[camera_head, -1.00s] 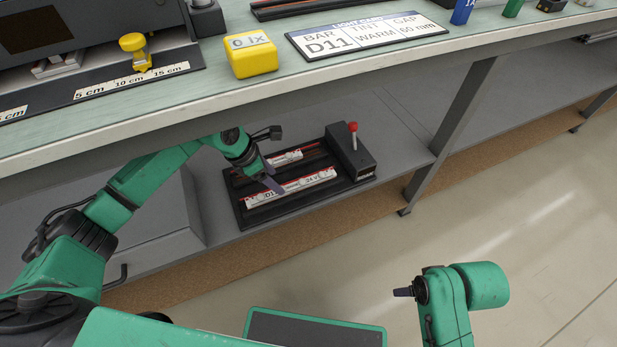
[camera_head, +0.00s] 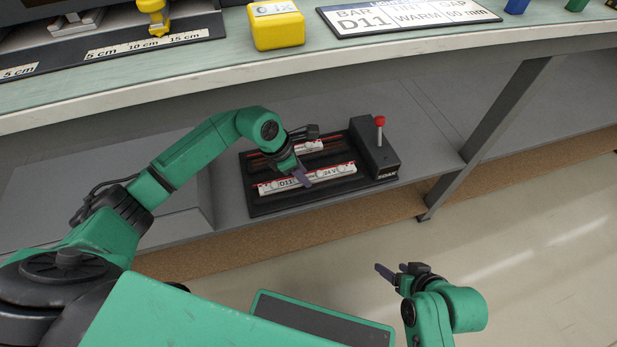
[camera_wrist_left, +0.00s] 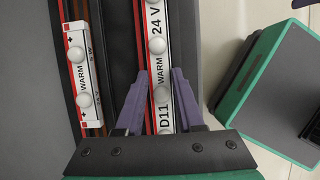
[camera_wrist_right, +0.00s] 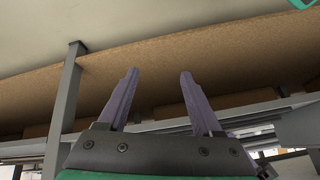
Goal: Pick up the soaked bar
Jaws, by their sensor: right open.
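The likely soaked bar is a long white bar marked D11 and 24 V (camera_head: 335,173), lying in the front slot of a black station (camera_head: 265,208) on the lower shelf. It also shows in the left wrist view (camera_wrist_left: 157,70). My left gripper (camera_head: 306,178) is at this bar, pointing down. In the left wrist view its fingers (camera_wrist_left: 160,80) are apart, one on each side of the bar, close to its edges. I cannot tell whether they press on it. My right gripper (camera_head: 390,270) is open and empty, away from the shelf; it also shows in the right wrist view (camera_wrist_right: 159,78).
A shorter white bar marked WARM (camera_wrist_left: 82,75) lies in the back slot. A red-knobbed lever (camera_head: 380,122) stands at the station's right end. The worktop (camera_head: 240,75) overhangs the shelf; a grey leg (camera_head: 500,120) stands right. The floor at front right is clear.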

